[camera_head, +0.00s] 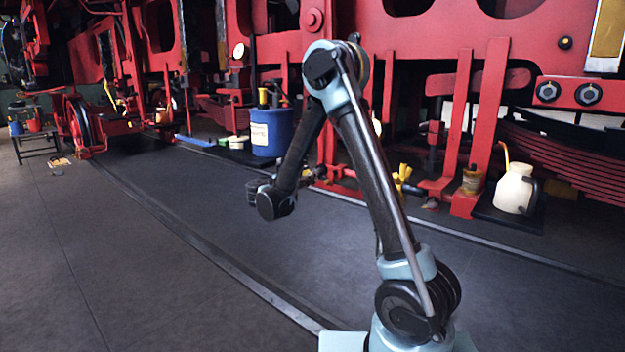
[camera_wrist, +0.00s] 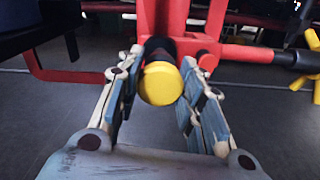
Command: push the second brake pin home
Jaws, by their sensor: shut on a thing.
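The brake pin (camera_wrist: 160,84) shows in the wrist view as a round yellow head with a dark part behind it. It sits between the two fingers of my gripper (camera_wrist: 161,66), which is shut on it. The pin points away from me, toward the red brake rigging (camera_wrist: 172,22). How deep the pin sits is hidden behind its head. In the head view my gripper is small beside the red bar low on the locomotive, and the pin cannot be made out there.
A blue drum (camera_head: 272,132) stands left of my arm. A yellow fitting (camera_head: 402,178) is to the right on the rigging; a cream oil can (camera_head: 514,188) stands farther right. The grey floor (camera_head: 180,270) at the front left is clear.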

